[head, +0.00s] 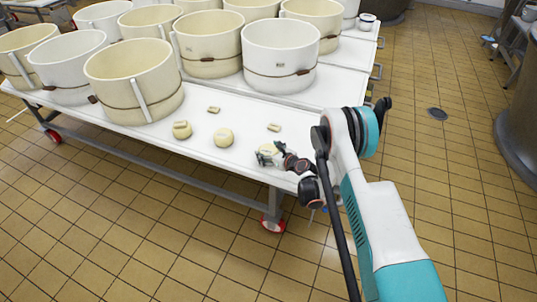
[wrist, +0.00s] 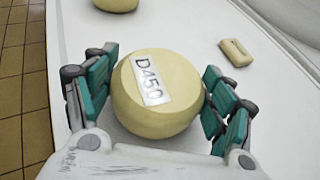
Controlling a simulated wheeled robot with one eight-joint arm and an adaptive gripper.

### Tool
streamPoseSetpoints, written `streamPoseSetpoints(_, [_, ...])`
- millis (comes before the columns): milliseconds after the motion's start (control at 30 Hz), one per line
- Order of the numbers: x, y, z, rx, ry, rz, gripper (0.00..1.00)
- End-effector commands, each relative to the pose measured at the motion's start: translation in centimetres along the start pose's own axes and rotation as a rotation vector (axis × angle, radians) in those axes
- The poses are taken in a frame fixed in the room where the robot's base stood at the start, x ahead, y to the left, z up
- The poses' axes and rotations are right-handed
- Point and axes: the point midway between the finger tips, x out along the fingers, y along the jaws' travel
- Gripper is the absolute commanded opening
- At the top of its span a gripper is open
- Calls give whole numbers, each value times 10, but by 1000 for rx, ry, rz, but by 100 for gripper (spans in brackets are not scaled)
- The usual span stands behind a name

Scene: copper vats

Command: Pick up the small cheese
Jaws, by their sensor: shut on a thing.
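A small round pale-yellow cheese (wrist: 172,112) with a white label reading "D450" sits between the fingers of my gripper (wrist: 158,103) in the wrist view. The fingers' teal pads are on its left and right sides, shut on it. In the head view my gripper (head: 270,155) is at the front right end of the white table (head: 235,170). There the held cheese (head: 268,148) is mostly hidden by the fingers. I cannot tell whether it still touches the table top.
Another round cheese (head: 223,137) and a notched one (head: 182,130) stand to the left. Small blocks (head: 274,127) and (head: 213,110) lie nearby. Several large tubs (head: 133,85) fill the table behind. The tiled floor (head: 130,220) in front is clear.

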Motion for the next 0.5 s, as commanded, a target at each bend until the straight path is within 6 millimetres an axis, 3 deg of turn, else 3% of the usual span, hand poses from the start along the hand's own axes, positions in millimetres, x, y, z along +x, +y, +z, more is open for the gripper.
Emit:
streamPoseSetpoints(267, [-1,0,2,0,0,0,39])
streamPoseSetpoints(500, [-10,0,24,0,-1,0,39])
